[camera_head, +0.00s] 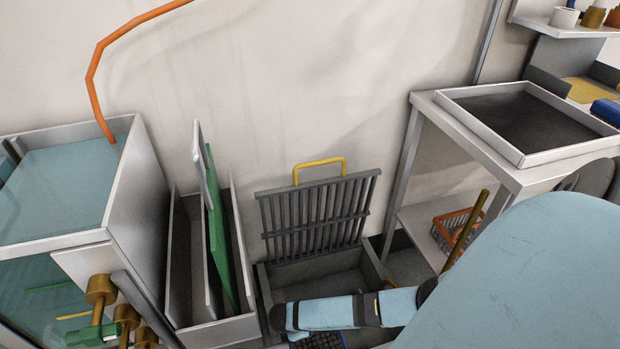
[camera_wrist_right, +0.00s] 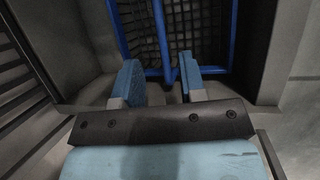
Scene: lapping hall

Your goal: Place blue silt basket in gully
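The gully (camera_head: 330,276) is a grey box on the floor by the wall, its slatted grate (camera_head: 318,215) with a yellow handle standing raised at the back. The blue silt basket shows in the right wrist view as a blue rim and bars around dark mesh (camera_wrist_right: 199,32), between grey walls. A small part of it (camera_head: 322,341) shows below my right forearm in the head view. My right gripper (camera_wrist_right: 160,72) points down at the basket, its fingers apart on either side of a blue bar (camera_wrist_right: 167,52). Whether they touch it is unclear. My left gripper is out of view.
A narrow bin (camera_head: 176,262) with upright green and grey panels stands left of the gully, beside a water tank (camera_head: 150,195) with brass valves. A bench (camera_head: 436,112) with a tray (camera_head: 490,139) stands right; an orange crate (camera_head: 444,232) is on its lower shelf.

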